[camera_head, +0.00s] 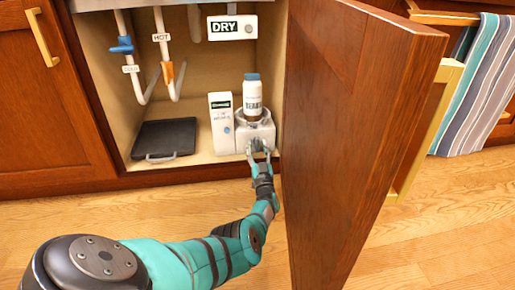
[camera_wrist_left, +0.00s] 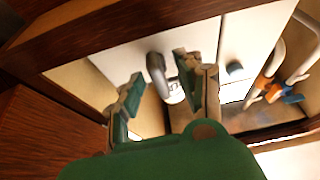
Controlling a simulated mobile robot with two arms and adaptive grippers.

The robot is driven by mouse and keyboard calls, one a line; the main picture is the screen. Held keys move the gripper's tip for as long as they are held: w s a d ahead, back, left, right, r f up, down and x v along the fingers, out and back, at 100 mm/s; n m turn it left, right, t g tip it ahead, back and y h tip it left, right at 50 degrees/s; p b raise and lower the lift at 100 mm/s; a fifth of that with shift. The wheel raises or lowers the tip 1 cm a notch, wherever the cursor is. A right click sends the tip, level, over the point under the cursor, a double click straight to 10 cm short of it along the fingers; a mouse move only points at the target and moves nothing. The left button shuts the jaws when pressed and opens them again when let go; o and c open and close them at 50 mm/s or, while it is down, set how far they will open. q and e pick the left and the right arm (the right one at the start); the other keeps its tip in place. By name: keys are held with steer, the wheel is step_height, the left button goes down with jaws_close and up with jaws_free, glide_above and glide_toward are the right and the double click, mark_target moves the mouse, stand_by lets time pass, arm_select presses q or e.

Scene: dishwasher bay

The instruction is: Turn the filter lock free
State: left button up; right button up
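A white filter unit (camera_head: 242,134) stands on the cabinet floor, against the inner side of the open door. A grey curved lever, which looks like the filter lock (camera_wrist_left: 156,68), sticks out from its white face in the left wrist view. My left gripper (camera_head: 259,146) reaches in at the unit's front. In the left wrist view its two fingers (camera_wrist_left: 158,82) are apart, with the lever between or just beyond them. I see gaps beside the lever and cannot tell if a finger touches it. In the head view the fingers mostly hide the lock. My right gripper is not in view.
A white bottle with a blue cap (camera_head: 252,97) stands in the unit, beside a white box (camera_head: 221,124). A black tray (camera_head: 165,139) lies at left below pipes with a blue valve (camera_head: 122,45) and an orange valve (camera_head: 168,71). The open door (camera_head: 350,120) blocks the right.

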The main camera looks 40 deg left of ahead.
mark_target(257, 139)
arm_select(q)
steer(key=shift+r, duration=0.1)
steer(key=shift+r, duration=4.9)
